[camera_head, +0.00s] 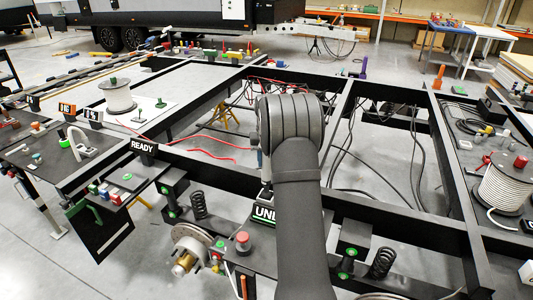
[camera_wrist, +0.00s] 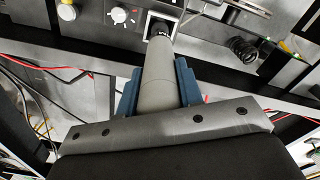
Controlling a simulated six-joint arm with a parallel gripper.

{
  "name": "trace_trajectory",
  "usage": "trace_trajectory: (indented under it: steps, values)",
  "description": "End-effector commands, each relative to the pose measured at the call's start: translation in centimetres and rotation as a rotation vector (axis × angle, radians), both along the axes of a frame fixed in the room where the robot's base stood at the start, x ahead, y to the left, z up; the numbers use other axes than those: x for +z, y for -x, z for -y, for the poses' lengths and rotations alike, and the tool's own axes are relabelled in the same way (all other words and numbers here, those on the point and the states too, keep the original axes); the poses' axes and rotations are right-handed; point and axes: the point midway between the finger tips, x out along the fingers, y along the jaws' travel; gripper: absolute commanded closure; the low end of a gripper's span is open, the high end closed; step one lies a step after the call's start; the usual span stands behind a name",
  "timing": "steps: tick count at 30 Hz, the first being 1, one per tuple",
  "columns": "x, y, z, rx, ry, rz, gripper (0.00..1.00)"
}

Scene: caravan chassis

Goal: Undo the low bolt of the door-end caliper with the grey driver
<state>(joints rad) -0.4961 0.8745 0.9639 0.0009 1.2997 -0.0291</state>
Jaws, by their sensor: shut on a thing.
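My gripper (camera_wrist: 160,92) is shut on the grey driver (camera_wrist: 158,80), a thick, smooth grey cylinder between two blue fingers in the wrist view. The driver's dark tip (camera_wrist: 160,31) lies at a pale square-edged frame (camera_wrist: 150,22); I cannot tell whether it is inside or above it. In the head view my arm covers most of the gripper and driver. A brake disc (camera_head: 191,238) with a brass-coloured hub (camera_head: 183,266) shows at the lower left of the head view. I cannot make out the door-end caliper or its low bolt for certain.
A panel with a red button (camera_head: 242,238) and a sign reading "UN..." (camera_head: 264,214), partly covered by my arm, stands beside the disc. Coil springs (camera_head: 199,205) (camera_wrist: 242,48) and black chassis beams (camera_head: 215,174) are close by. Red cable (camera_head: 205,153) and black cables hang between the beams.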

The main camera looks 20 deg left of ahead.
Motion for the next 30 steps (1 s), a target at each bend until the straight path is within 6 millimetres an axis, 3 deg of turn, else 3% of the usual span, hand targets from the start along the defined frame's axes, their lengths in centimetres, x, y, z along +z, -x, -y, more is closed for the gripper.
trace_trajectory:
  steps: [15,29,30]
  values:
    - [-4.2,-0.1,0.0,0.0,-0.001,0.002,1.0]
    - [-4.8,-0.1,0.0,0.0,-0.002,0.003,1.0]
    - [-4.8,-0.1,0.0,0.0,-0.002,0.003,0.65]
